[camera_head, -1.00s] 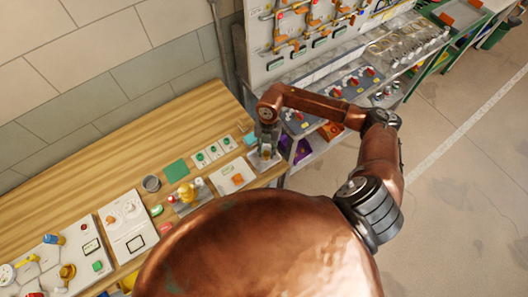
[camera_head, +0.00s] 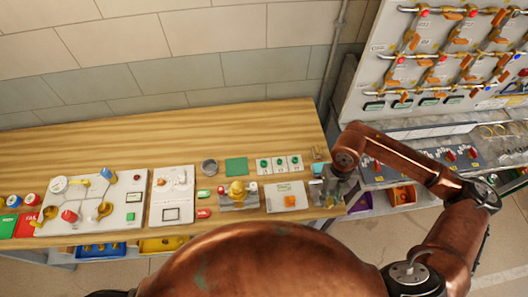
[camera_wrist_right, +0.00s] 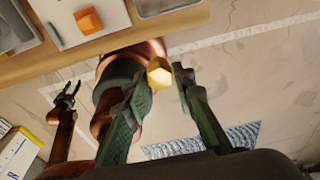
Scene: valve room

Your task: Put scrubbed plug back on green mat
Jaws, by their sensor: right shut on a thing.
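My right gripper (camera_head: 326,192) is at the right end of the wooden bench, near its front edge. In the right wrist view its two dark green fingers (camera_wrist_right: 165,100) are shut on a plug (camera_wrist_right: 159,74), whose gold six-sided head shows between them. The plug cannot be made out in the head view. The green mat (camera_head: 236,167) lies flat and bare on the bench, well to the left of the gripper. My left gripper (camera_wrist_right: 68,93) shows small in the wrist view, its claws apart and empty; it is outside the head view.
A white board with an orange block (camera_head: 290,201) lies between gripper and mat. A yellow fitting on a plate (camera_head: 238,193), a grey cup (camera_head: 209,167) and a card with green buttons (camera_head: 280,164) surround the mat. The bench's back strip is clear.

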